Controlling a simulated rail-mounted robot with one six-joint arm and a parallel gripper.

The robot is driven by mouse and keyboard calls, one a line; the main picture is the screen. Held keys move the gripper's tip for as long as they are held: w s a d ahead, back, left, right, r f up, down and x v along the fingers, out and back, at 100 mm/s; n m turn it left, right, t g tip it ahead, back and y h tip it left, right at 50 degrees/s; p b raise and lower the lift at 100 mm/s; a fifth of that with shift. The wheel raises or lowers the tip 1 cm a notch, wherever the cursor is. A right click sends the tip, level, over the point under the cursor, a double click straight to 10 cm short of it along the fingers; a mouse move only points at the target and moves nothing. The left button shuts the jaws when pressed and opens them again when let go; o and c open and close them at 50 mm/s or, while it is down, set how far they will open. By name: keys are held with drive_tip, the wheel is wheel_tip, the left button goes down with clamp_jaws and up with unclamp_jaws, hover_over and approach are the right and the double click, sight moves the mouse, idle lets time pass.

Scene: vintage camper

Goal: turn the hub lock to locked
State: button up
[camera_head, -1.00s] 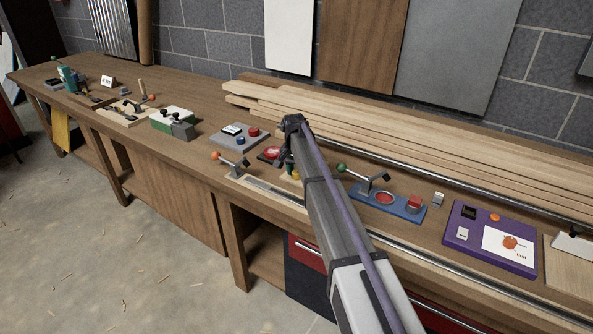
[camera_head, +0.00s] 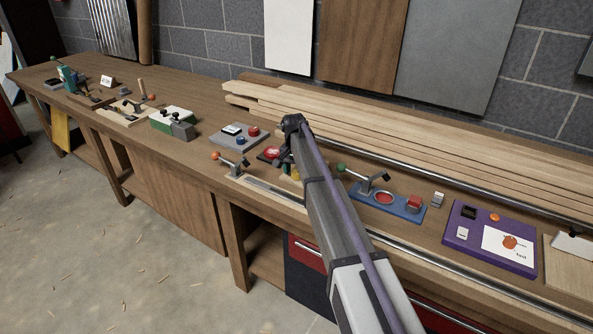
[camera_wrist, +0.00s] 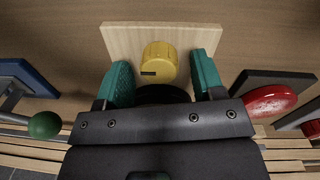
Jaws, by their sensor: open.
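The hub lock appears to be the yellow knob (camera_wrist: 158,62) with a dark slot mark on its side, mounted on a light wooden plate (camera_wrist: 118,38). In the wrist view the teal fingers of my gripper (camera_wrist: 162,74) are open, one on each side of the knob, with a visible gap on both sides. I cannot tell how deep the knob sits between them. A dark round part shows just below the knob. In the head view my gripper (camera_head: 287,158) is over the bench, and my arm hides most of the plate and yellow knob (camera_head: 295,173).
In the wrist view a red button on a dark base (camera_wrist: 268,101) is close on the right. A green-balled lever (camera_wrist: 44,125) with a blue base is on the left.

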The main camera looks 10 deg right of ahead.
sight(295, 171)
wheel_tip(295, 171, up, 11)
drive_tip(key=p, duration=1)
drive_tip(key=shift+w+a+p, duration=0.15)
drive_tip(key=shift+a+p, duration=0.1)
drive_tip(key=shift+p, duration=0.15)
drive_tip(key=shift+f, duration=0.15)
drive_tip(key=s+n, duration=0.7)
drive_tip(key=s, duration=3.3)
wheel_tip(295, 171, down, 36)
drive_tip(key=b, duration=3.5)
drive_tip(key=shift+w+d+b, duration=0.2)
drive_tip(key=shift+w+b, duration=0.1)
drive_tip(key=shift+b, duration=0.1)
